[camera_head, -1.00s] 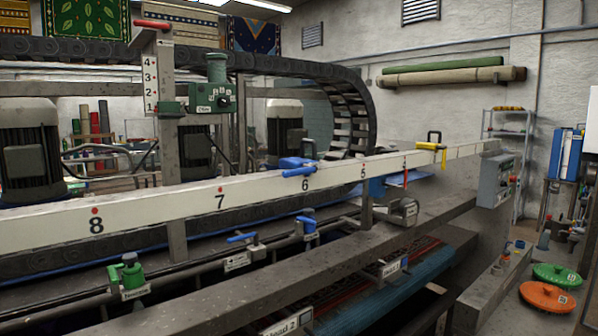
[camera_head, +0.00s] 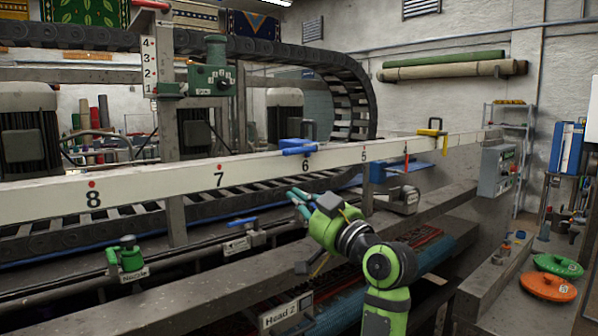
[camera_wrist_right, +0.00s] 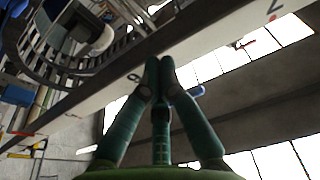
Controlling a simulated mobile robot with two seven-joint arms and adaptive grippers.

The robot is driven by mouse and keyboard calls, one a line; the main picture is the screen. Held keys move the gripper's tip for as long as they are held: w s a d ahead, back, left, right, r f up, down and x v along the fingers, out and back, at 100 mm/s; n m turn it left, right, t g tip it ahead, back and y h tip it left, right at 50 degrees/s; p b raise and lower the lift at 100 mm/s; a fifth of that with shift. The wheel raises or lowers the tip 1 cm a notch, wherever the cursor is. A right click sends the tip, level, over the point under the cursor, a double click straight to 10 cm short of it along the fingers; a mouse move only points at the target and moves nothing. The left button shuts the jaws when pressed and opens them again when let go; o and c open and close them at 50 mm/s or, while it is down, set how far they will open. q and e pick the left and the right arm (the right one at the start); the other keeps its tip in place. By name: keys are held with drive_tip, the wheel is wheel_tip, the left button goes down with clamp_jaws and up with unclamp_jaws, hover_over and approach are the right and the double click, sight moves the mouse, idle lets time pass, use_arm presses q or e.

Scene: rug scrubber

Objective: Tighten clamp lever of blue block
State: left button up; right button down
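The blue block (camera_head: 291,144) sits on top of the white numbered rail, by the 6 mark. Its blue lever (camera_head: 299,150) sticks out on the near side. My right gripper (camera_head: 297,203) has green fingers and is below the rail, apart from the block. In the wrist view its fingertips (camera_wrist_right: 159,62) meet with nothing seen between them. A blue piece (camera_wrist_right: 195,91), seemingly the block's lever, shows beyond the fingers there; the rest is hidden. My left gripper is not in view.
The white rail (camera_head: 220,181) runs across above my right gripper. A lower blue lever (camera_head: 242,222) and a green nozzle block (camera_head: 130,256) are on the pipe at left. A yellow-and-black clamp (camera_head: 432,132) sits farther right on the rail. A grey beam (camera_head: 180,273) crosses in front.

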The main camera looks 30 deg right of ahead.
drive_tip(key=s+d+r+t, duration=0.1)
drive_tip(key=s+r+t, duration=0.2)
drive_tip(key=s+r, duration=0.4)
wheel_tip(320, 180, up, 3)
drive_tip(key=shift+s+f+n+y, duration=0.1)
drive_tip(key=shift+s+n+y, duration=0.2)
drive_tip(key=shift+n, duration=0.1)
drive_tip(key=shift+w, duration=0.1)
wheel_tip(320, 180, up, 5)
drive_tip(key=p, duration=0.6)
hover_over(297, 150)
drive_tip(key=f, duration=0.2)
drive_tip(key=s+f, duration=0.1)
drive_tip(key=f, duration=0.1)
drive_tip(key=shift+s+a+f+p, duration=0.15)
drive_tip(key=shift+a+p, duration=0.05)
drive_tip(key=shift+p, duration=0.15)
